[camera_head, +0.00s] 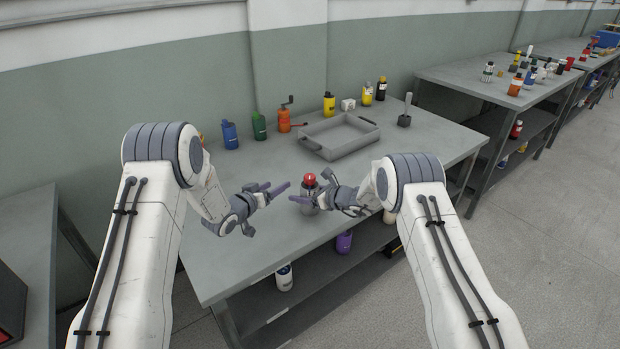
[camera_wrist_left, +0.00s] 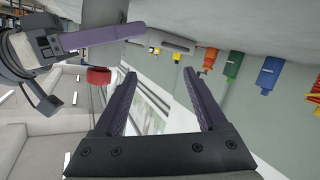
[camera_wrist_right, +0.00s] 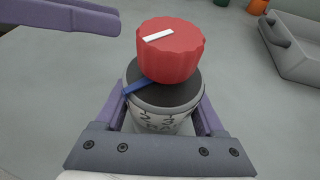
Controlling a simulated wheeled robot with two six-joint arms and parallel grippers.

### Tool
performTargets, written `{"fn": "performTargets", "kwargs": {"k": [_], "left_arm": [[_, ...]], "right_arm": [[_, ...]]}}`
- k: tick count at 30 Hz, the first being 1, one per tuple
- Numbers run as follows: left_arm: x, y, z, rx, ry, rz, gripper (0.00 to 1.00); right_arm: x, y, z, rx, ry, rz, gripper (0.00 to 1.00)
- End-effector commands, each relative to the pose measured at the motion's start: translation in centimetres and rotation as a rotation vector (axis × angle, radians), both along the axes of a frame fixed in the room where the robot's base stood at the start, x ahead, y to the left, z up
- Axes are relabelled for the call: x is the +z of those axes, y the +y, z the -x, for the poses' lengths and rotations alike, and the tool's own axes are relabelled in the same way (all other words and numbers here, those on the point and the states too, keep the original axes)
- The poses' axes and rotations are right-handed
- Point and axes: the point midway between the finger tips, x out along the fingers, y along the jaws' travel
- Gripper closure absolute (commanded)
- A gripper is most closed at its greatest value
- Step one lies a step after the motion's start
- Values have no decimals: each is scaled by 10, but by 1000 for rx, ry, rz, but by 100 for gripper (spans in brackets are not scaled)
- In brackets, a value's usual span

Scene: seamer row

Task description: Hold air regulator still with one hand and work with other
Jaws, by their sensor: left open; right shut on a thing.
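The air regulator (camera_head: 309,194) stands upright near the front middle of the table, a grey body with a red knob on top. My right gripper (camera_head: 308,199) is shut around its body from the right. In the right wrist view the regulator's body (camera_wrist_right: 163,103) sits between my right fingers, and its red knob (camera_wrist_right: 171,50) has a white mark. A small blue piece (camera_wrist_right: 138,86) shows below the knob. My left gripper (camera_head: 272,190) is open and empty, just left of the regulator. The red knob also shows in the left wrist view (camera_wrist_left: 98,76).
A grey tray (camera_head: 340,154) lies behind the regulator. Blue (camera_head: 230,135), green (camera_head: 259,126) and orange (camera_head: 284,119) items and a yellow bottle (camera_head: 329,103) line the wall side. The table's left front is clear. Bottles stand on the shelf below.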

Motion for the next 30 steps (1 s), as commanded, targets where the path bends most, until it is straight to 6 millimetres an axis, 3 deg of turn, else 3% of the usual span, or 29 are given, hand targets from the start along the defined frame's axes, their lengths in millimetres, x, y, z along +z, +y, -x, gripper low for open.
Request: {"fn": "performTargets", "kwargs": {"k": [6,13,17,30], "left_arm": [[12,-21,54,-194,-254,-93,26],[24,-29,77,-255,-384,-118,26],[25,-38,70,-261,-398,-120,26],[25,-92,6,-260,-396,-118,26]], "right_arm": [[1,0,0,0,-1,-1,93],[1,0,0,0,-1,-1,93],[1,0,0,0,-1,-1,93],[1,0,0,0,-1,-1,93]]}}
